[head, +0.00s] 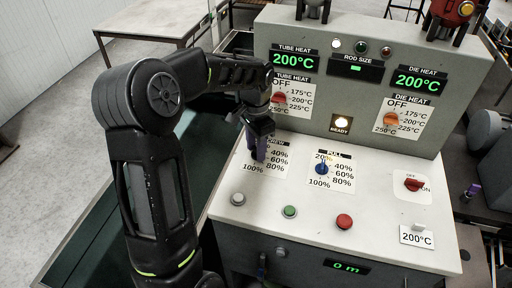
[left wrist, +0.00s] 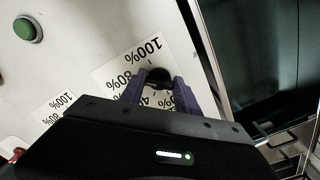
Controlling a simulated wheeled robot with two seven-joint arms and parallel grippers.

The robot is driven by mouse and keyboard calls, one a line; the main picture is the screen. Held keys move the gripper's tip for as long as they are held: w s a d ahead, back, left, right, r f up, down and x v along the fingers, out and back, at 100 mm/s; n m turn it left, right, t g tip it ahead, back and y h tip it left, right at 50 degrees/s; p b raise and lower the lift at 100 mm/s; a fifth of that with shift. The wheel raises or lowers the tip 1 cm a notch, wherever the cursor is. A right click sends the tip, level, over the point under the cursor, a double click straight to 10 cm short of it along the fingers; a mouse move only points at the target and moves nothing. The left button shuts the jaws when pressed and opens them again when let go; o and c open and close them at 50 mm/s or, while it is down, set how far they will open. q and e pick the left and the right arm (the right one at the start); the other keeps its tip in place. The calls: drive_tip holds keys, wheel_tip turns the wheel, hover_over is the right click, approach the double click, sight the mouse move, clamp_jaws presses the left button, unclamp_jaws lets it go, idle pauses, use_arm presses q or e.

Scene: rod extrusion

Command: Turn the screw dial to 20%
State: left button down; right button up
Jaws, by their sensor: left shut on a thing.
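The screw dial (left wrist: 158,76) is a dark round knob on a white label with percent marks on the sloped panel. In the head view my left gripper (head: 259,152) comes down over it and hides the knob and part of its label (head: 277,172). In the left wrist view the purple fingers of my left gripper (left wrist: 160,92) stand on both sides of the knob, shut on it. The dial's pointer is hidden, so its setting cannot be read. My right gripper is not in view.
The blue pull dial (head: 322,168) sits to the right. White (head: 238,199), green (head: 290,211) and red (head: 344,221) buttons line the front of the panel. A red on/off switch (head: 413,185) is at the right. The upright panel with heat dials (head: 391,119) rises behind.

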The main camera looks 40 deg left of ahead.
use_arm(q)
drive_tip(key=n+b, duration=0.1)
drive_tip(key=n, duration=0.2)
drive_tip(key=shift+d, duration=0.1)
drive_tip(key=n, duration=0.3)
drive_tip(key=shift+b, duration=0.4)
drive_tip(key=n, duration=0.6)
drive_tip(key=shift+w+d+b, duration=0.1)
drive_tip(key=shift+d+b, duration=0.05)
drive_tip(key=shift+b, duration=0.25)
drive_tip(key=n, duration=0.7)
drive_tip(key=shift+w+n, duration=0.15)
drive_tip(key=shift+n, duration=0.15)
drive_tip(key=n, duration=0.3)
drive_tip(key=shift+d+n+p, duration=0.1)
drive_tip(key=shift+n+p, duration=0.2)
drive_tip(key=shift+p, duration=0.05)
drive_tip(key=shift+w+n, duration=0.1)
drive_tip(key=shift+n, duration=1.4)
